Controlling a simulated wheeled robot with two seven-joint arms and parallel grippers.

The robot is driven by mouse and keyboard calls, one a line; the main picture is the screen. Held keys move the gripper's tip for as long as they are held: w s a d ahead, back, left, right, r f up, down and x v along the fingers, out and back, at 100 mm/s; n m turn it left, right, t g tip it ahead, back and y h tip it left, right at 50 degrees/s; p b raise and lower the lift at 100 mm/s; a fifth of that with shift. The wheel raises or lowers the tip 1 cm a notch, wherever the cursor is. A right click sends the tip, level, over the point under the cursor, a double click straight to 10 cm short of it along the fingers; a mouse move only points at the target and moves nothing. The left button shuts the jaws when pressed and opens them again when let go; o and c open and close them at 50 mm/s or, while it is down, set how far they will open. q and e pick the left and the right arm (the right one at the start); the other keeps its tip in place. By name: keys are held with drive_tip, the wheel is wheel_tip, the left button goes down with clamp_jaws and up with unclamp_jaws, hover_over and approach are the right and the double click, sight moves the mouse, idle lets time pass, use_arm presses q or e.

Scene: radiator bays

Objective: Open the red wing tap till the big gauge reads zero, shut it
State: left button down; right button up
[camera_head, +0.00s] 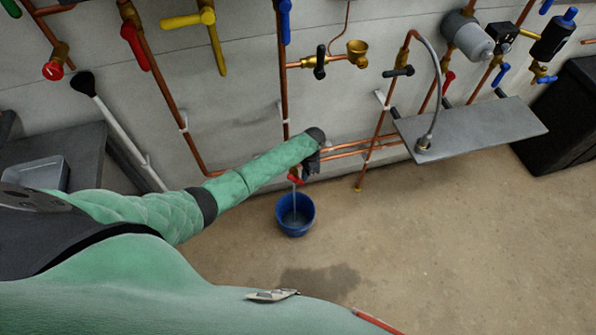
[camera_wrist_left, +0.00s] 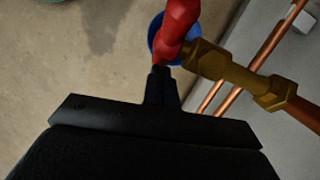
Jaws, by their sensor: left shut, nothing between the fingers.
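The red wing tap (camera_head: 295,179) sits low on the wall pipework, at the end of my left arm. In the left wrist view the red wing (camera_wrist_left: 178,25) stands beside its brass valve body (camera_wrist_left: 235,75). My left gripper (camera_head: 308,168) is at the tap; in the wrist view its fingers (camera_wrist_left: 161,75) are shut and empty, their tips at the near end of the wing. I cannot tell whether they touch it. A blue bucket (camera_head: 295,228) stands on the floor below, and a thin pale stream seems to run into it. I see no big gauge. My right gripper is not in view.
Copper pipes (camera_head: 345,150) run along the wall by the tap. A grey shelf (camera_head: 480,130) juts out at right, with a black bin (camera_head: 565,120) beyond. A grey bench (camera_head: 75,150) is at left. The floor (camera_head: 450,240) in front is largely clear, with a dark patch near the bucket.

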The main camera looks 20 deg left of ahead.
use_arm(q)
drive_tip(key=shift+f, duration=0.45)
idle(0.4)
